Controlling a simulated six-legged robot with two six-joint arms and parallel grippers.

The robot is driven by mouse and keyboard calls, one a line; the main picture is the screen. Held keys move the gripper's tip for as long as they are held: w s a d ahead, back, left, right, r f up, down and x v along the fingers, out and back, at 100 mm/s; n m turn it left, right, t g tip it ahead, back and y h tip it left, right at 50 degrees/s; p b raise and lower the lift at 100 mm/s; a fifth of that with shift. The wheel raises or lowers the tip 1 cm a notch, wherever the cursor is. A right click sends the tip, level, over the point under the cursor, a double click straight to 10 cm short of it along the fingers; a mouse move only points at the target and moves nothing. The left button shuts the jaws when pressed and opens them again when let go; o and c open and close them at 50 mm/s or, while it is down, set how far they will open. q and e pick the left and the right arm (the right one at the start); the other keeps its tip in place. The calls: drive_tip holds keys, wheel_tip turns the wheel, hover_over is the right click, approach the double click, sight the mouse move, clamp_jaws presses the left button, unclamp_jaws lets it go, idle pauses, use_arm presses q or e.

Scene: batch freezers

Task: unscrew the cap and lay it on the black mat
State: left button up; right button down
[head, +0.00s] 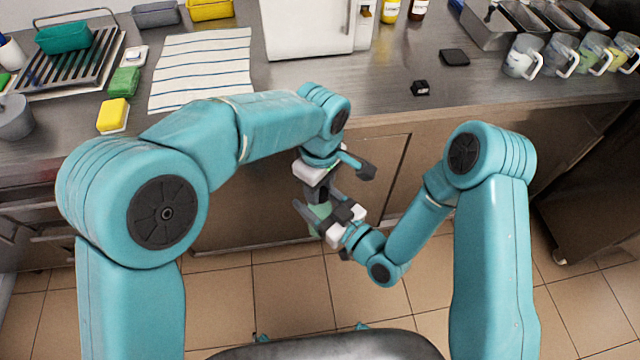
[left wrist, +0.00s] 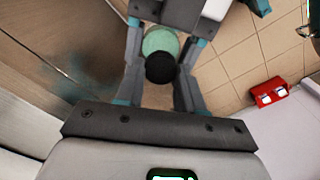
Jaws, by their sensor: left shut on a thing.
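A pale green bottle (head: 319,212) with a black cap (head: 321,194) is held in the air in front of the counter, between my two grippers. My left gripper (head: 322,190) comes from above with its fingers on either side of the cap. The left wrist view shows the round black cap (left wrist: 161,68) between the fingers and the green bottle (left wrist: 160,41) beyond it. My right gripper (head: 322,218) is around the bottle body from below and right, partly hiding it. Whether the cap has turned or come loose cannot be told. A small black mat (head: 454,57) lies bare on the counter.
A small black object (head: 420,88) lies near the counter's front edge, near the mat. Clear mugs (head: 524,58) stand at the right. A striped cloth (head: 200,68), a yellow sponge (head: 113,115) and a rack (head: 60,72) are at the left. The counter around the mat is mostly clear.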

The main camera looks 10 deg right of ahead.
use_arm(q)
drive_tip(key=n, duration=0.5)
drive_tip(key=shift+d+r, duration=0.1)
drive_tip(key=shift+d, duration=0.1)
drive_tip(key=n, duration=0.3)
drive_tip(key=shift+d, duration=0.1)
drive_tip(key=n, duration=0.6)
drive_tip(key=shift+s+d+n, duration=0.15)
drive_tip(key=shift+d+n, duration=0.05)
drive_tip(key=shift+n, duration=0.2)
drive_tip(key=o, duration=1.2)
drive_tip(key=shift+c, duration=0.2)
drive_tip(key=shift+a, duration=0.1)
